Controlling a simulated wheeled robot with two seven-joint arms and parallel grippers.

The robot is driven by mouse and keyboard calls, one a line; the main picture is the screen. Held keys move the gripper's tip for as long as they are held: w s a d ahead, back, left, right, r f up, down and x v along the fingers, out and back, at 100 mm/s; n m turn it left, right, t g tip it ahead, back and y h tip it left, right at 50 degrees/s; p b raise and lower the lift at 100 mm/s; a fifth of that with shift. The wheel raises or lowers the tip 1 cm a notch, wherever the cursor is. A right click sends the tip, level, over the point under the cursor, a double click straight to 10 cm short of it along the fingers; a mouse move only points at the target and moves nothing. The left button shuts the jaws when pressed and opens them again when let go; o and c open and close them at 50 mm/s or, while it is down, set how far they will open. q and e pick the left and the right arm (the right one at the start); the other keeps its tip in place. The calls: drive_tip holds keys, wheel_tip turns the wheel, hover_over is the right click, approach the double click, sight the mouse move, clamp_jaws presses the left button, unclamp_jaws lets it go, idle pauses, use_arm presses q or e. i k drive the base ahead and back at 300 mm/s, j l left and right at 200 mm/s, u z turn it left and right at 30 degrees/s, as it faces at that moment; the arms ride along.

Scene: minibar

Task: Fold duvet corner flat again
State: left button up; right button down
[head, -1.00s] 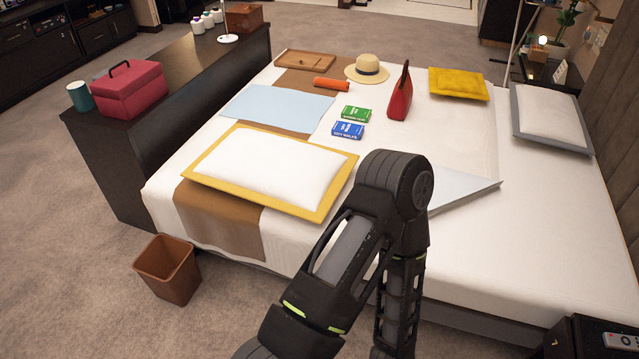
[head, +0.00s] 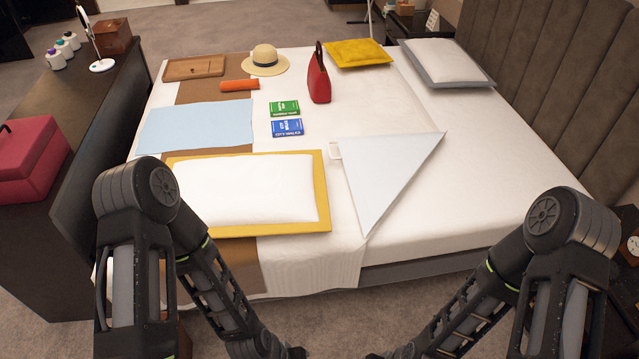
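The bed (head: 455,205) has a white duvet (head: 320,255) over its left and middle part. One duvet corner (head: 390,172) is folded over, showing a pale blue-grey triangle near the bed's near side, right of the yellow-edged pillow. The fingertips of both grippers are not visible. Neither arm touches the duvet.
A yellow-edged white pillow (head: 322,190) lies left of the folded corner. Blue (head: 287,128) and green (head: 284,108) boxes, a red bag (head: 319,82) and a straw hat (head: 265,60) lie farther back. The bare sheet at right is clear.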

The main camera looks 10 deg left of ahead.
sight(378, 169)
drive_tip(key=i+l+z, duration=0.15)
drive_tip(key=i+l, duration=0.2)
drive_tip(key=i+l+z, duration=0.15)
drive_tip(key=i+l, duration=0.15)
drive_tip(key=i, duration=0.15)
drive_tip(key=i+l+z, duration=0.15)
drive_tip(key=i, duration=0.3)
